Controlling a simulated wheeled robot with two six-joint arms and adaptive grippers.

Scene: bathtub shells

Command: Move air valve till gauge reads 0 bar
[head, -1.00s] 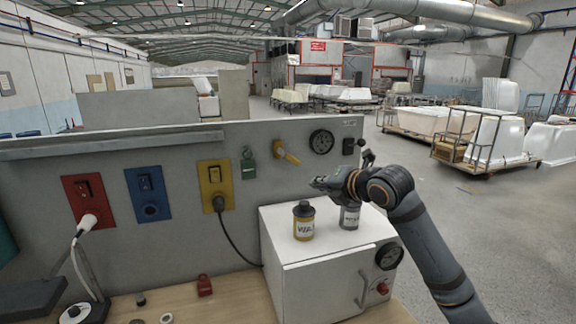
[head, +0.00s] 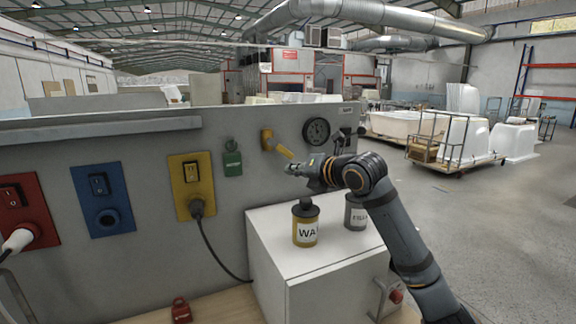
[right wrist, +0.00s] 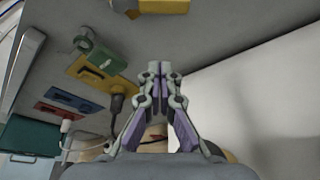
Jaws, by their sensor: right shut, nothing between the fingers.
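The yellow air valve handle (head: 279,147) sticks out from the grey back panel and slants down to the right. The round black gauge (head: 316,131) is on the panel just right of it; its reading is too small to tell. My right gripper (head: 291,170) is shut and empty, just below the handle's lower end in the head view; whether they touch cannot be told. In the right wrist view the shut fingers (right wrist: 160,75) point toward the panel, with a yellow part, likely the valve, (right wrist: 160,5) at the top edge. My left gripper is not in view.
A white cabinet (head: 320,270) stands below my right arm, with a yellow can (head: 306,226) and a grey can (head: 356,213) on top. A green padlock (head: 232,160) and yellow (head: 182,170), blue (head: 88,200) and red (head: 15,195) socket plates are left of the valve.

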